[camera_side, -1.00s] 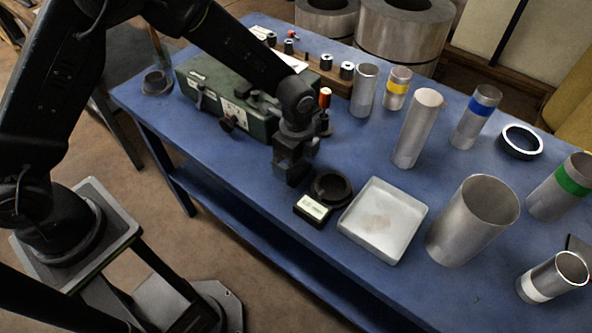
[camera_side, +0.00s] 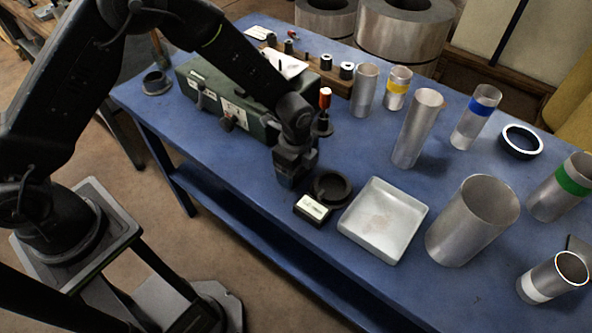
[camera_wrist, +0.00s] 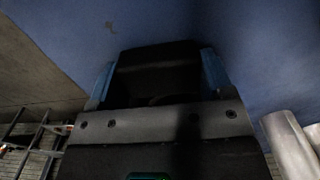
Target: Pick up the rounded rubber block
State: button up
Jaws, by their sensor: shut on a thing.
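My gripper (camera_side: 293,176) points down over the front part of the blue table, left of a black round dish. In the wrist view, its two blue-sided fingers (camera_wrist: 158,76) are shut on a dark block, the rounded rubber block (camera_wrist: 158,56), which fills the space between them. In the side view the block cannot be told apart from the dark gripper. Whether it touches the table is not clear.
The black dish (camera_side: 331,187), a labelled black box (camera_side: 311,209) and a pale square tray (camera_side: 384,218) are close on the right. A green case (camera_side: 222,98) stands behind. Several metal pipes, including a wide one (camera_side: 471,222), stand further right.

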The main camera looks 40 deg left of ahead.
jog(key=shift+c, duration=0.7)
notch_tip(320, 180, up, 10)
jog(key=shift+r, duration=0.1)
jog(key=o, duration=0.4)
jog(key=shift+c, duration=1.3)
jog(key=w+a+r+n, duration=0.45)
jog(key=a+n, duration=0.25)
jog(key=a, duration=0.2)
jog(key=w+a+r+n, duration=0.3)
jog(key=a+r+n, duration=0.35)
jog(key=a, duration=0.25)
jog(key=w+d+f+n, duration=0.1)
jog(key=w+d+n, duration=0.2)
jog(key=w, duration=1)
jog(key=shift+w+n, duration=0.25)
jog(key=shift+n, duration=0.4)
